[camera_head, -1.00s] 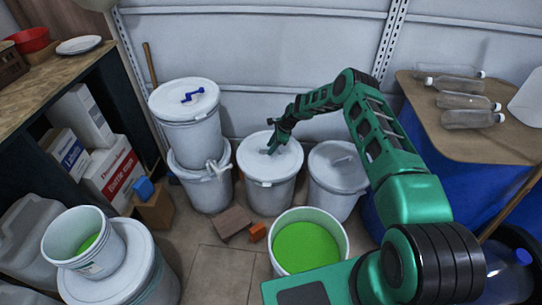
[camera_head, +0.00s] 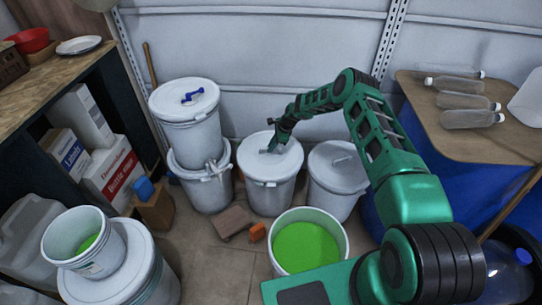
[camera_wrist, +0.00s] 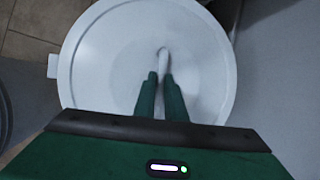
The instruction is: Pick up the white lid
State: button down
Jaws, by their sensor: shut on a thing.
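The white lid (camera_head: 257,165) sits on a white drum (camera_head: 271,198) in the middle of the room, against the back wall. In the wrist view the round lid (camera_wrist: 100,65) fills most of the picture, with a pale raised handle (camera_wrist: 162,60) at its centre. My gripper (camera_head: 270,149) reaches down onto the lid from above. In the wrist view its two green fingers (camera_wrist: 162,80) are close together on either side of the handle and shut on it. The lid looks level and seated on the drum; I cannot see any gap beneath it.
A lidded drum (camera_head: 337,185) stands close on the right, and stacked lidded buckets (camera_head: 190,125) stand on the left. An open bucket of green liquid (camera_head: 280,268) is in front. A brick-like block (camera_head: 232,222) and an orange piece (camera_head: 257,232) lie on the floor.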

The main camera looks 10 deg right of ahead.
jog(key=shift+s+a+f, duration=0.1)
jog(key=shift+a, duration=0.2)
dwell(0.5)
